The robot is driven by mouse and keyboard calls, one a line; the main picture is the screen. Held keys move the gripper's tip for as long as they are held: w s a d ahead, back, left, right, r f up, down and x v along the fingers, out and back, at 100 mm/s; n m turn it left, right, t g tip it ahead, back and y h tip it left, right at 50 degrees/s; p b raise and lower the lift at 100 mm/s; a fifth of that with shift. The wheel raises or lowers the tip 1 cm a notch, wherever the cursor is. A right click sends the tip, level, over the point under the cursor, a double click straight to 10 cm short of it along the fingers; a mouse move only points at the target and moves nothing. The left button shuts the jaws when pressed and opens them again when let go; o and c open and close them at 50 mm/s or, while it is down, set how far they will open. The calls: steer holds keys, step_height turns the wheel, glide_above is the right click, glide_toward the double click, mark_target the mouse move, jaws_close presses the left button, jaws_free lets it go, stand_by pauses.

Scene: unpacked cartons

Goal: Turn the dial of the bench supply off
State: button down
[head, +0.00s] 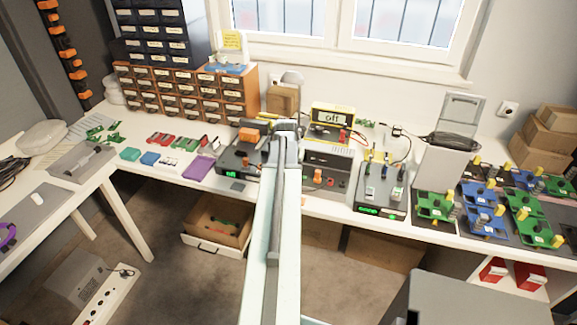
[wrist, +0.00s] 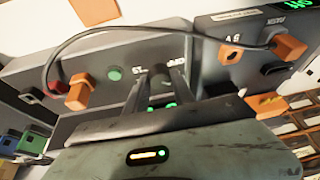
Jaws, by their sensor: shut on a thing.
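In the wrist view my gripper (wrist: 160,88) has its two dark fingers closed around a small dark dial (wrist: 160,74) on a grey front panel. The fingers cover most of the dial, so its pointer cannot be read. The panel of the bench supply (wrist: 125,52) carries a green round button and an orange plug beside the dial. White lettering near the dial appears upside down. In the head view my arm reaches over the bench, and its end hides the dial and my fingertips. The dark instruments there (head: 325,160) stand on both sides of it.
A black cable (wrist: 130,27) arches over the panel between plugs in the wrist view. Drawer cabinets (head: 160,90) stand behind at left. Another instrument (head: 381,188) and circuit boards (head: 485,217) crowd the right.

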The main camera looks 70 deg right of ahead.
steer(key=n+t, duration=0.1)
steer(key=n, duration=0.1)
steer(key=n+y, duration=0.1)
steer(key=n, duration=0.2)
steer(key=shift+s+d+n+t, duration=0.1)
steer(key=shift+d+n+t, duration=0.1)
steer(key=shift+n+t, duration=0.15)
steer(key=n+t+y, duration=0.1)
steer(key=n, duration=0.3)
steer(key=shift+n, duration=0.35)
steer(key=shift+s+y, duration=0.1)
steer(key=shift+y, duration=0.2)
steer(key=c, duration=1.1)
jaws_free()
steer(key=p+v, duration=0.7)
steer(key=shift+s+r, duration=0.25)
steer(key=shift+r, duration=0.05)
